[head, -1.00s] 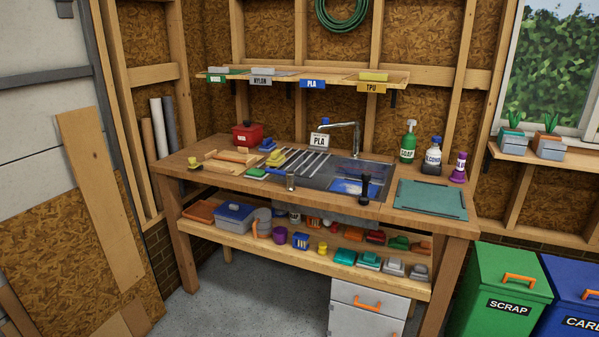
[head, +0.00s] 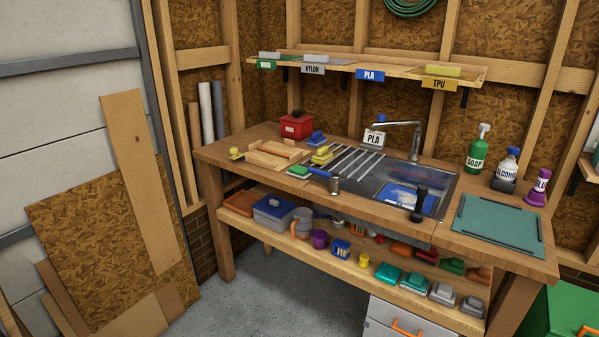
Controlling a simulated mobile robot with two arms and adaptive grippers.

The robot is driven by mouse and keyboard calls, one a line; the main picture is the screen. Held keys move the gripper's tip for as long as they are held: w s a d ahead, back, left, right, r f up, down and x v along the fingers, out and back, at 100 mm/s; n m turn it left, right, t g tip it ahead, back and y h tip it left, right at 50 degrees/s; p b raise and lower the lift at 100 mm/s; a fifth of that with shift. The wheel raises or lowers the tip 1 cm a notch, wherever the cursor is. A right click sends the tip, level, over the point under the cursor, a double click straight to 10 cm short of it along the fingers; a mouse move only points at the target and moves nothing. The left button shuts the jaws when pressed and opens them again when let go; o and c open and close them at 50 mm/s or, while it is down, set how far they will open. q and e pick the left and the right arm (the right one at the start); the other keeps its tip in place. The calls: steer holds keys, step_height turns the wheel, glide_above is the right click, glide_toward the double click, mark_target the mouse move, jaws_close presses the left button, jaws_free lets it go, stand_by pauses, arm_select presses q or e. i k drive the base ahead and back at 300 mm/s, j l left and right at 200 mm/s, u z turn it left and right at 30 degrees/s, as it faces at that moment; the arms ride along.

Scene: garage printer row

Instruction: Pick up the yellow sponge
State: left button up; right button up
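A small yellow block that looks like a sponge (head: 322,156) lies on the workbench top, left of the metal drying rack (head: 345,163). A blue block (head: 316,138) lies just behind it and a green one (head: 298,171) in front of it. A pale yellow block (head: 442,71) also lies on the wall shelf above the TPU label. A small round yellow item (head: 236,153) sits at the bench's left end. Neither of my grippers is in view.
The workbench (head: 222,144) holds a wooden tray (head: 262,160), a red box (head: 296,126), a sink with a tap (head: 405,126), bottles (head: 479,152) and a green mat (head: 498,222). A lower shelf carries several small items. Clear floor (head: 250,300) lies in front on the left.

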mark_target(322, 156)
steer(key=i+j+z, duration=0.25)
steer(key=i+j, duration=0.45)
steer(key=i, duration=0.05)
